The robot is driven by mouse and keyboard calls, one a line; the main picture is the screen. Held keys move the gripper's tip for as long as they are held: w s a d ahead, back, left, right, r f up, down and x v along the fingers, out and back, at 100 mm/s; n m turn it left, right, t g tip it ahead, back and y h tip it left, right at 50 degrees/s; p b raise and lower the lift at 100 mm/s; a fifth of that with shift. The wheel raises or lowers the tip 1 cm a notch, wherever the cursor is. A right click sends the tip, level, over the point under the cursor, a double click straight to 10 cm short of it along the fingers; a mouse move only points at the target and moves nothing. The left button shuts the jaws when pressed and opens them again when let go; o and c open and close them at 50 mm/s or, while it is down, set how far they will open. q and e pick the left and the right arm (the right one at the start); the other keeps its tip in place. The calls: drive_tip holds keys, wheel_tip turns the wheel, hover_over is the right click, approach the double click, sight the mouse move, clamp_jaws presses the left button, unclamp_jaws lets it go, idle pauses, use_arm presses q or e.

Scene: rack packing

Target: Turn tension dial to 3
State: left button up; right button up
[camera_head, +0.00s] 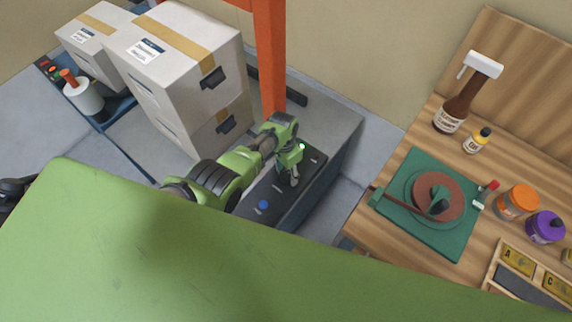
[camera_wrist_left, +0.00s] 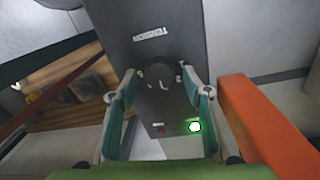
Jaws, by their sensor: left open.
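The black tension dial (camera_wrist_left: 160,74) sits on a dark control panel (camera_wrist_left: 165,20) below a white TENSION label (camera_wrist_left: 150,34) in the left wrist view. Small white marks show around it, but its setting cannot be read. My left gripper (camera_wrist_left: 159,78) is open, with one finger on either side of the dial; whether they touch it cannot be told. In the head view my left gripper (camera_head: 293,179) is over the panel (camera_head: 283,188) and hides the dial. My right gripper is not in view.
A glowing green lamp (camera_wrist_left: 194,127) and a red button (camera_wrist_left: 160,128) sit near the panel's end. A blue button (camera_head: 263,204) is at its other end. An orange post (camera_head: 270,60) and stacked boxes (camera_head: 180,60) stand close by. A wooden bench (camera_head: 385,245) is at right.

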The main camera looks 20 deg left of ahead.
sight(285, 173)
use_arm(q)
wheel_tip(285, 173, up, 12)
drive_tip(key=shift+w+a+f, duration=0.15)
drive_tip(key=shift+a+f, duration=0.05)
drive_tip(key=shift+a, duration=0.15)
idle(0.7)
